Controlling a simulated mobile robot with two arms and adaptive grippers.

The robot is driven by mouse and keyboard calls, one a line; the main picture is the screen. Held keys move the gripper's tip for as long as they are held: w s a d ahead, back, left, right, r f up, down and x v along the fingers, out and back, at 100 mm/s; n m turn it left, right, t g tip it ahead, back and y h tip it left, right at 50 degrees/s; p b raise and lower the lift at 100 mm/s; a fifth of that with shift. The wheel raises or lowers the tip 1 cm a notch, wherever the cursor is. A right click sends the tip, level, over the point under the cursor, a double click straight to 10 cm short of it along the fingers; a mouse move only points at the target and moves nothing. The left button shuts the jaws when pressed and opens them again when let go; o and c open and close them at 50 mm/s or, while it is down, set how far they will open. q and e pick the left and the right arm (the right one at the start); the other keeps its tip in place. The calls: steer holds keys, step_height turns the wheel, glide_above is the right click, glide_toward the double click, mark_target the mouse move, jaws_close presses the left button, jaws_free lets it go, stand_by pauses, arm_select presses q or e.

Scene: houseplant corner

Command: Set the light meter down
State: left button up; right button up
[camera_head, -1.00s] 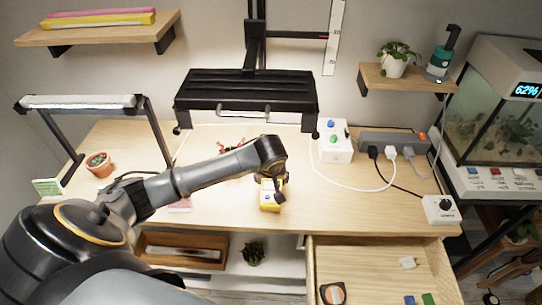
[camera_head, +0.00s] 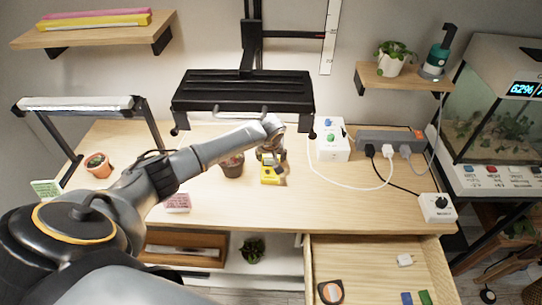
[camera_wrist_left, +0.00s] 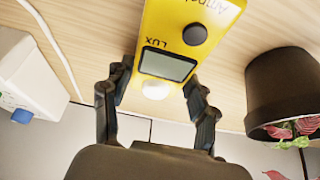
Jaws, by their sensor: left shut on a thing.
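The light meter (camera_head: 270,176) is yellow with a grey display and stands at the middle of the wooden table (camera_head: 330,205) in the head view. In the left wrist view the meter (camera_wrist_left: 185,35) shows its LUX label, a black knob and a white dome. My left gripper (camera_head: 270,152) is shut on the dome end of the meter, with one finger on each side. I cannot tell whether the meter's underside touches the table. My right gripper is not in view.
A dark pot with a plant (camera_head: 232,166) stands just left of the meter. A white box with coloured buttons (camera_head: 333,140) and a power strip (camera_head: 390,138) are to the right. A black lamp panel (camera_head: 243,90) hangs behind. The front right drawer (camera_head: 375,270) is open.

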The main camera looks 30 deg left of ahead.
arm_select(q)
steer(key=shift+f, duration=0.15)
steer(key=o, duration=1.3)
steer(key=shift+d+r, duration=0.1)
steer(key=shift+r, duration=0.25)
steer(key=s+d, duration=0.2)
steer(key=s, duration=0.1)
steer(key=s+d, duration=0.2)
steer(key=s, duration=0.1)
steer(key=s+d+b, duration=0.1)
steer(key=s+d, duration=0.1)
steer(key=s, duration=0.1)
steer(key=shift+s+r, duration=0.3)
steer(key=shift+s, duration=0.1)
steer(key=shift+s+d, duration=0.2)
steer(key=shift+s, duration=0.2)
